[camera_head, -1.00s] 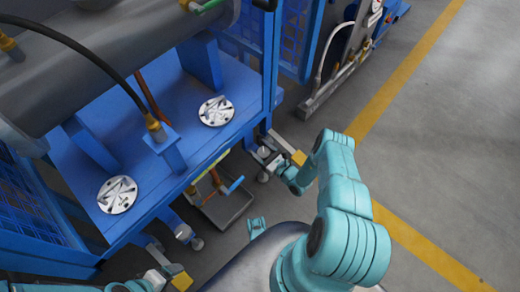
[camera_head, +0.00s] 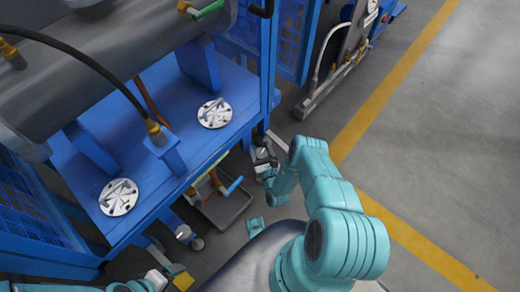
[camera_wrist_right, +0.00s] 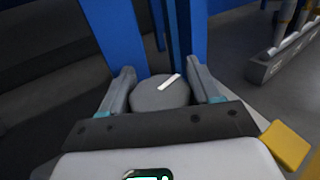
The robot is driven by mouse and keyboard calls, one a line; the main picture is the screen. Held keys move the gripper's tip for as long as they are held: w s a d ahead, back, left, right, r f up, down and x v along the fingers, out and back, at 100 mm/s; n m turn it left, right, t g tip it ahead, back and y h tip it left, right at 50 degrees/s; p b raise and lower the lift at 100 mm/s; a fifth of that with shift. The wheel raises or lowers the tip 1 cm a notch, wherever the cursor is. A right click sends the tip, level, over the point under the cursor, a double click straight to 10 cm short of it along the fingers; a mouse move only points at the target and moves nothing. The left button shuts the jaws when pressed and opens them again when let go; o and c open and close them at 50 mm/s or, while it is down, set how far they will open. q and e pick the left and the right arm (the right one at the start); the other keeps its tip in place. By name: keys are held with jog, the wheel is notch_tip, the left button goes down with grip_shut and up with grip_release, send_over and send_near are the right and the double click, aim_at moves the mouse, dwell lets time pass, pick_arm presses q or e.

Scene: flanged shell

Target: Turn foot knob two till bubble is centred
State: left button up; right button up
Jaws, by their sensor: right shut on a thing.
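A grey round foot knob (camera_wrist_right: 160,94) with a white mark on top sits between the two fingers of my right gripper (camera_wrist_right: 163,92), which is shut on it. In the head view this knob (camera_head: 264,153) is small at the blue frame's near right corner, with my right gripper (camera_head: 263,160) at it. Another foot knob (camera_head: 184,232) shows at the near left foot. My left gripper (camera_head: 156,258) is close to that one, small and partly cut off, so its jaws are unclear. Two silver discs (camera_head: 215,113) (camera_head: 119,197) lie on the blue frame; no bubble can be made out.
The blue frame (camera_head: 175,165) carries a large grey cylinder (camera_head: 100,75) and a black hose. A grey tray (camera_head: 228,205) lies on the floor under its edge, between the feet. Open grey floor (camera_head: 440,140) with yellow lines lies to the right.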

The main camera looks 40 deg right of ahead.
dwell(0.3)
jog(key=o, duration=1)
jog(key=shift+c, duration=0.2)
